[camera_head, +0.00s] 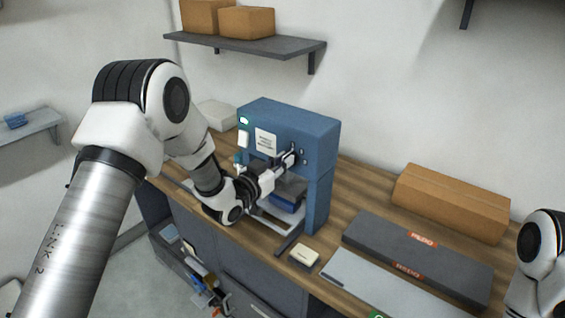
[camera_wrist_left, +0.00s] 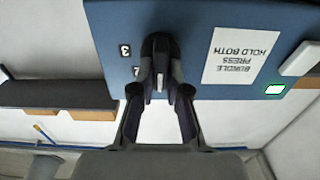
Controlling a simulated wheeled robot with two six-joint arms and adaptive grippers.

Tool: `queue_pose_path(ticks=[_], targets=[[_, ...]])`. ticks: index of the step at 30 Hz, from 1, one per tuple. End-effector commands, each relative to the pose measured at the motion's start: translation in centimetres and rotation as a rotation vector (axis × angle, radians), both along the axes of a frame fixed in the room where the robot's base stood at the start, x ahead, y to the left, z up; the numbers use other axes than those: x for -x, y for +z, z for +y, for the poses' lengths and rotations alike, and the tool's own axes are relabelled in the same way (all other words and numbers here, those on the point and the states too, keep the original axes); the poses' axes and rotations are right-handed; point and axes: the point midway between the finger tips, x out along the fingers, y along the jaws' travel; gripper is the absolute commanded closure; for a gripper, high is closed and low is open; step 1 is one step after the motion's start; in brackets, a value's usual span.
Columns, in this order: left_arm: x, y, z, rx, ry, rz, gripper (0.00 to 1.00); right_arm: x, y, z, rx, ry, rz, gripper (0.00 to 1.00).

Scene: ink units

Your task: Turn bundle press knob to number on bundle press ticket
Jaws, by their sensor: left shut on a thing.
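The blue bundle press (camera_head: 285,118) stands on the wooden counter. My left gripper (camera_head: 290,158) is at its front face, shut on the dark knob (camera_wrist_left: 160,48), which the fingers partly hide. In the left wrist view, the fingers (camera_wrist_left: 160,88) close around the knob, and the picture is upside down. Number marks, a 3 (camera_wrist_left: 124,51) and what looks like a 2 (camera_wrist_left: 137,71), show beside the knob. Other marks and the pointer are hidden or unclear. A white label (camera_wrist_left: 241,55) reads "BUNDLE PRESS HOLD BOTH". I cannot make out a ticket number. My right gripper is out of view.
A grey long box (camera_head: 415,258) with red labels, a cardboard box (camera_head: 452,200) and a small cream block (camera_head: 304,255) lie on the counter to the right. A shelf (camera_head: 245,48) with boxes is above. An open drawer (camera_head: 185,265) is below.

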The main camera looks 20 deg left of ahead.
Motion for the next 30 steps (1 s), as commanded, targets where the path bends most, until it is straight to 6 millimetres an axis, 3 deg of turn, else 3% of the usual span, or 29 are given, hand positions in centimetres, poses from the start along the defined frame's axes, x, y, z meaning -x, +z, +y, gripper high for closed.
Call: queue_pose_path(ticks=[21,30], targets=[[0.1,-0.5,-0.5,-0.472,0.001,-0.178,1.0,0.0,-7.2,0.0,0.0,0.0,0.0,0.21],[0.2,-0.4,-0.7,-0.643,0.001,-0.24,1.0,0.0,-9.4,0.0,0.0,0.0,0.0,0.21]])
